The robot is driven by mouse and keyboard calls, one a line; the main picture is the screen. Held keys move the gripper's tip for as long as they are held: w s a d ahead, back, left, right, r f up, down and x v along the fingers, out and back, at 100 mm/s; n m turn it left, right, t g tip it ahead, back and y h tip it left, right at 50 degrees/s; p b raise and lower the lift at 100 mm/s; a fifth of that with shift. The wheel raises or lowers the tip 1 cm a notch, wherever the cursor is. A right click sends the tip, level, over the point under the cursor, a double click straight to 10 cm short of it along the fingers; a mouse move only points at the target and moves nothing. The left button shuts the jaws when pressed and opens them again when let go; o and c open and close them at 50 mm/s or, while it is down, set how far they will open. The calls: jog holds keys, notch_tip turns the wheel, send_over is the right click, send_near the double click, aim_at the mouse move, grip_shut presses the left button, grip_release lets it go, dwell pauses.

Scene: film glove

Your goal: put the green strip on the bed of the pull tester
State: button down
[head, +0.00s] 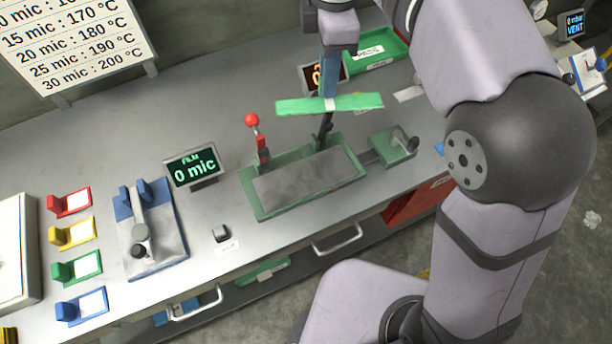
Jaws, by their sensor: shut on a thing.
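The green strip (358,101) is a long flat piece, held roughly level across the picture. My gripper (329,101) is shut on it near its middle and points down. The pull tester has a green frame (259,207) around a grey bed (310,182), which looks bare. The strip is apart from the bed, and it shows above the bed's far edge in the picture. The exact height between them is hard to tell. The gripper's fingertips are small here and partly merge with the strip.
A red-knobbed lever (254,128) stands at the bed's left and a green block with a dark knob (394,147) at its right. An orange-lit display (318,77) is partly hidden behind the strip's arm. A "0 mic" display (195,168) and blue fixture (150,235) stand left.

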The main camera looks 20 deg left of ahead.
aim_at(320, 104)
jog(key=s+f+n+b, duration=0.1)
jog(key=f, duration=0.1)
jog(key=s+f+n+b, duration=0.2)
jog(key=shift+a+f, duration=0.15)
jog(key=shift+f, duration=0.05)
jog(key=shift+n, duration=0.3)
jog(key=shift+s+a+f+b, duration=0.35)
jog(key=shift+s+f, duration=0.3)
jog(key=shift+f, duration=1.7)
jog(key=shift+s+a+f+b, duration=0.3)
jog(key=shift+s+f, duration=0.4)
jog(key=shift+f, duration=1.7)
jog(key=shift+s+a+f+b, duration=0.35)
jog(key=shift+s+f, duration=0.3)
jog(key=shift+f, duration=1.7)
jog(key=shift+f, duration=0.15)
jog(key=c, duration=1.7)
grip_release()
notch_tip(320, 104, up, 12)
jog(key=shift+r, duration=0.2)
